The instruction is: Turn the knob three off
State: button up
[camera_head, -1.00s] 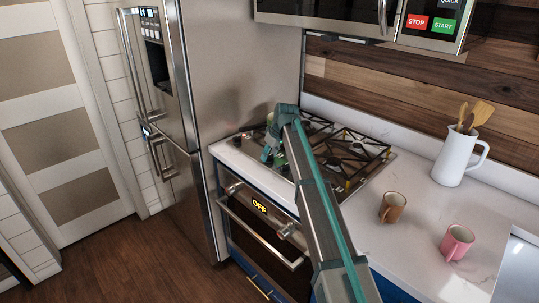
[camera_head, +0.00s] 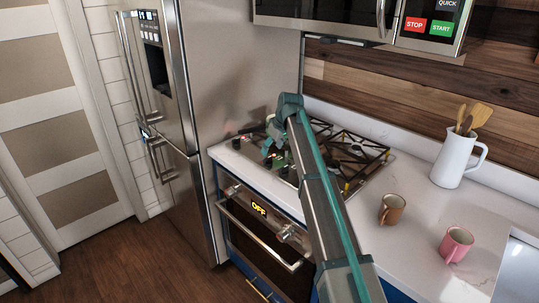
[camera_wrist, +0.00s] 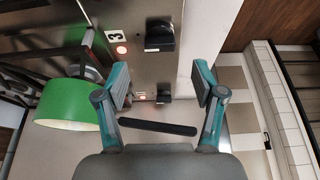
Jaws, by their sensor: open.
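Knob three (camera_wrist: 160,35) is a black knob on the steel cooktop in the wrist view, beside a label "3" and a lit red light (camera_wrist: 121,49). Its grip bar looks crosswise in the picture. My gripper (camera_wrist: 160,83) is open and empty, and its fingertips are apart from knob three, which lies above them in the picture. A second black knob (camera_wrist: 163,97) with its own small lit light shows between the fingers. In the head view my gripper (camera_head: 272,155) is over the front left of the cooktop (camera_head: 358,178); knob three cannot be made out there.
A green pot (camera_wrist: 68,112) stands close left of my fingers in the wrist view. The fridge (camera_head: 240,90) walls the cooktop's left side. A brown mug (camera_head: 391,209), pink mug (camera_head: 456,244) and white utensil jug (camera_head: 453,162) stand on the right counter. The microwave (camera_head: 340,22) hangs above.

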jog(key=v, duration=0.6)
jog(key=shift+r, duration=0.25)
jog(key=shift+s, duration=0.1)
